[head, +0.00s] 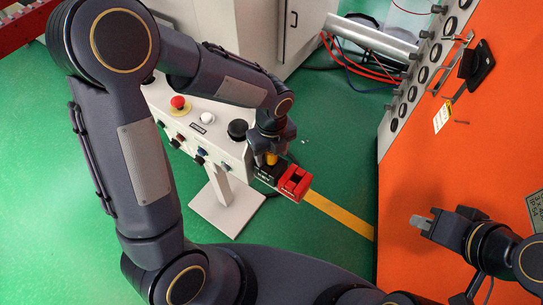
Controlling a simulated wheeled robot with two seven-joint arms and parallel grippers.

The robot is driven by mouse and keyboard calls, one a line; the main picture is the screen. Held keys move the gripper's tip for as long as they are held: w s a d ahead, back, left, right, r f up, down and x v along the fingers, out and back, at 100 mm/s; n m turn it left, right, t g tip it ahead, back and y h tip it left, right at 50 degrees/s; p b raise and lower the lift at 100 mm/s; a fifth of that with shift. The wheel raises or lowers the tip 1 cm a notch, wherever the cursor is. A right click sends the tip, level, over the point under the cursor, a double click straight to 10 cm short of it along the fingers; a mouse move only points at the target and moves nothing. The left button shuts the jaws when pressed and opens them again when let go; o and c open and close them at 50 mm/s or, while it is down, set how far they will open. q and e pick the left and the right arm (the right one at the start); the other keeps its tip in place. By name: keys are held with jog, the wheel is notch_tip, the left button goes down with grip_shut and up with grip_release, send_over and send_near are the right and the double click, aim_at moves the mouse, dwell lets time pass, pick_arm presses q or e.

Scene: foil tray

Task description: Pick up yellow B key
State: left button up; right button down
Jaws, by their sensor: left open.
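A small yellow piece, which looks like the yellow key (271,158), shows at the fingertips of my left gripper (270,152). It stands at a dark block (267,173) with pale lettering, at the right end of the grey control box. My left gripper points down over it with its jaws open, around or just beside the piece; I cannot tell which. The letter B is not readable. My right gripper (421,222) is over the orange surface at the right, far from the key, and its jaw gap is unclear.
A red block (294,183) sits right beside the dark block. The control box (203,124) carries a red button (179,102), a white button (208,117) and a black knob (238,129). The orange panel (480,140) has a black handle (477,65).

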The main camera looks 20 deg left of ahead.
pick_arm(q)
jog(key=shift+f, duration=0.1)
jog(key=shift+c, duration=0.4)
jog(key=c, duration=1)
jog(key=shift+r+p, duration=0.45)
jog(key=shift+r, duration=0.05)
jog(key=r+p, duration=0.3)
jog(key=shift+s+a+r, duration=0.2)
jog(key=shift+s+r, duration=0.05)
jog(key=shift+r, duration=0.05)
jog(key=shift+s+a+r+p, duration=1.3)
jog(key=shift+s+r+p, duration=0.5)
jog(key=shift+r, duration=0.55)
jog(key=shift+s+a+r+p, duration=1.25)
jog(key=shift+s+r+p, duration=0.5)
jog(key=shift+r, duration=0.55)
jog(key=shift+s+a+r+p, duration=1.3)
jog(key=shift+s+r+p, duration=0.3)
jog(key=shift+s+r, duration=0.55)
